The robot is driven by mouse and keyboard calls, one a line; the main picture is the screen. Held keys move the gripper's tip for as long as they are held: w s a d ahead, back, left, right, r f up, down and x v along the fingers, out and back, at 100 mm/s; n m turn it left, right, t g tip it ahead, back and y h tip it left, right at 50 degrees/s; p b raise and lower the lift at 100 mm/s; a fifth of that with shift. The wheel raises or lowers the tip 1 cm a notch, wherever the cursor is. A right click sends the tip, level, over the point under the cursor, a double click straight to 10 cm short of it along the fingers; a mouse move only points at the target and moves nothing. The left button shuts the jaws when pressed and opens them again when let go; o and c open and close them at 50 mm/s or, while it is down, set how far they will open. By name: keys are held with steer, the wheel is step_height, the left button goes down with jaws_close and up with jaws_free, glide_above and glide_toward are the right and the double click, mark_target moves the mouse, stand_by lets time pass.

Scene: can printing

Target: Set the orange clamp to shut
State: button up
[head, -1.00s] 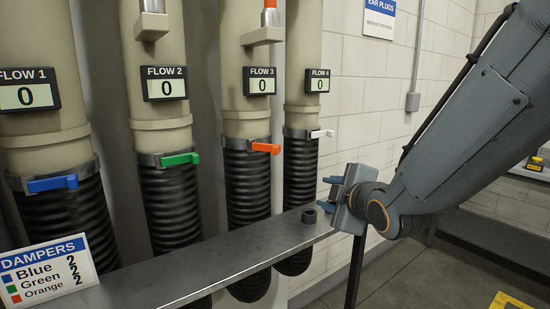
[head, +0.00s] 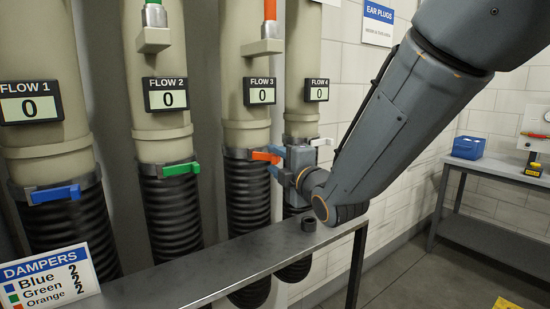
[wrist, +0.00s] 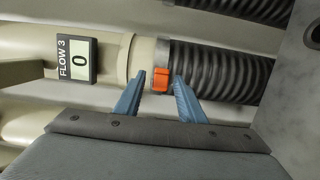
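The orange clamp (head: 262,156) is a small lever on a metal band around the third pipe, below the FLOW 3 display. My gripper (head: 275,162) is at its right end in the head view. In the wrist view the clamp's orange end (wrist: 160,79) lies between the two blue fingertips of my gripper (wrist: 158,82). Small gaps seem to show on both sides, so the gripper looks open. Part of the lever is hidden by the fingers in the head view.
Blue (head: 54,194), green (head: 181,168) and white (head: 322,142) clamps sit on the neighbouring pipes. The FLOW 3 display (head: 260,92) reads 0. A sign (head: 48,275) lists dampers.

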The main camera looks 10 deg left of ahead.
steer(key=shift+w+a, duration=0.15)
steer(key=shift+w, duration=0.05)
jaws_close()
